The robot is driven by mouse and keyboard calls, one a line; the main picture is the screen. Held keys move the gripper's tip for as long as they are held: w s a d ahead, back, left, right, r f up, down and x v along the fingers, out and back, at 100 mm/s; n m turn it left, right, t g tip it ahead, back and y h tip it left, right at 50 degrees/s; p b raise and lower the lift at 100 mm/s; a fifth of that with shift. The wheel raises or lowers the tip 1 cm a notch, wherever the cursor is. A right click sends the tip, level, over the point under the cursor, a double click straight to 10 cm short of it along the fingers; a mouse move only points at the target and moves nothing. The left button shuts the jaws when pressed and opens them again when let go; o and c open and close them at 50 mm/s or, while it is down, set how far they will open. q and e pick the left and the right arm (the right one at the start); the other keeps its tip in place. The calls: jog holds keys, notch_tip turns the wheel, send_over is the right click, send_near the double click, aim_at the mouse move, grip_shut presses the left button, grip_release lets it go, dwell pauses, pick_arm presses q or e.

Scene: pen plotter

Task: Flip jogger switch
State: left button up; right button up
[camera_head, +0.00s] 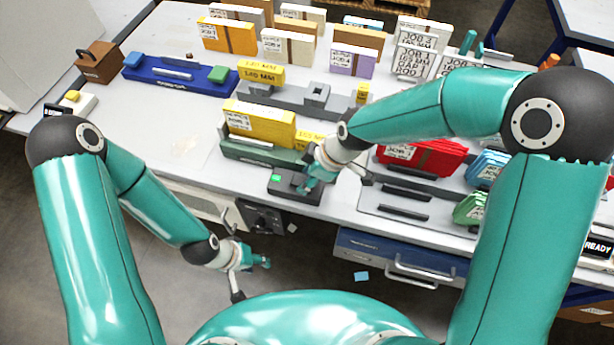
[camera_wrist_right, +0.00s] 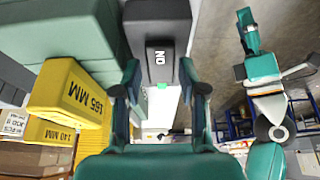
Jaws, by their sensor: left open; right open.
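The jogger switch is a dark box (camera_head: 283,187) with a small green light, near the table's front edge in the head view. In the right wrist view the dark switch box (camera_wrist_right: 157,22) carries a rocker (camera_wrist_right: 159,66) with white "ON" lettering and a green light below it. My right gripper (camera_head: 312,180) is at the switch's right side and hides part of it. In the right wrist view its fingers (camera_wrist_right: 160,84) are apart, one on each side of the rocker; whether they touch it I cannot tell. My left gripper (camera_head: 249,268) is open and empty, in front of the table edge.
A green jogger tray (camera_head: 240,152) with yellow blocks (camera_head: 262,122) stands just behind the switch. A grey rack with red folders (camera_head: 432,158) is to the right. A blue tray (camera_head: 170,85) lies at the left. The table's front left (camera_head: 180,150) is clear.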

jog(key=shift+a+f, duration=0.25)
jog(key=shift+f, duration=0.35)
grip_shut()
jog(key=p, duration=0.1)
jog(key=h+p, duration=0.1)
jog(key=shift+a+r+p, duration=0.2)
jog(key=shift+r+p, duration=0.15)
jog(key=shift+w+a+f+g+h, duration=0.1)
jog(key=shift+a+f+g+h, duration=0.05)
jog(key=shift+f+g+h, duration=0.15)
jog(key=shift+w+a+f+h+b, duration=0.1)
jog(key=shift+h+b, duration=0.3)
jog(key=shift+b, duration=0.3)
jog(key=shift+a+r+g+h, duration=0.2)
jog(key=shift+g+h, duration=0.3)
jog(key=shift+h, duration=0.6)
